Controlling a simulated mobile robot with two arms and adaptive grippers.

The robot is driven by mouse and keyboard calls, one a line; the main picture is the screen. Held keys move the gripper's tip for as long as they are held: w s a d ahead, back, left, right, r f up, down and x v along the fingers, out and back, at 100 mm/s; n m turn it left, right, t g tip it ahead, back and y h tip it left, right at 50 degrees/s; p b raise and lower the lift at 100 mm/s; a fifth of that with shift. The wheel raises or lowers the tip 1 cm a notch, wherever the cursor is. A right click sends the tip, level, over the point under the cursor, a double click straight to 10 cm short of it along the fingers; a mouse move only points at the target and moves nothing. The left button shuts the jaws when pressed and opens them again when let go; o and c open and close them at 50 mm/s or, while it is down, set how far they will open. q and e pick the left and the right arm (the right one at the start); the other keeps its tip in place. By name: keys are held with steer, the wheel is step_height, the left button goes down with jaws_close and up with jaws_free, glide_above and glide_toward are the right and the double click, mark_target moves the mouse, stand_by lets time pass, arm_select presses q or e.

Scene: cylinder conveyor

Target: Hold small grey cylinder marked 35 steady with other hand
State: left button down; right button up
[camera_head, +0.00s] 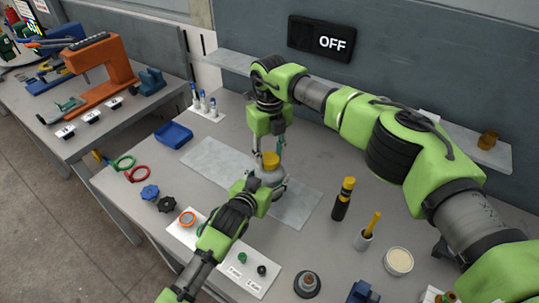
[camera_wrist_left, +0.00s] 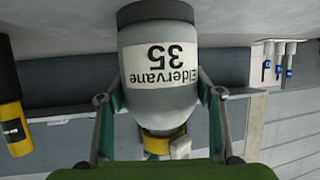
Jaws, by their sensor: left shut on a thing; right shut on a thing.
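The small grey cylinder marked 35 (camera_head: 267,177) stands upright on the grey mat, with its yellow cap (camera_head: 271,160) on top. In the left wrist view the cylinder (camera_wrist_left: 160,95) appears upside down, with a white label reading "Eldervane 35" and the yellow cap (camera_wrist_left: 157,142) at the bottom. My left gripper (camera_head: 272,186) is shut on the cylinder's body from the front, one finger on each side. My right gripper (camera_head: 270,152) comes down from above and is shut at the yellow cap. Its exact contact is partly hidden.
The grey mat (camera_head: 215,160) lies under the cylinder. A blue tray (camera_head: 173,135) and red and green rings lie to the left. A black-and-yellow bottle (camera_head: 342,200) and a grey cup (camera_head: 364,239) stand to the right. An "OFF" sign (camera_head: 320,40) hangs on the back wall.

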steer(key=n, duration=0.5)
steer(key=shift+n, duration=0.3)
steer(key=n, duration=2)
steer(key=shift+n, duration=0.3)
steer(key=n, duration=0.3)
steer(key=shift+r, duration=0.1)
steer(key=n, duration=0.7)
steer(key=o, duration=1.2)
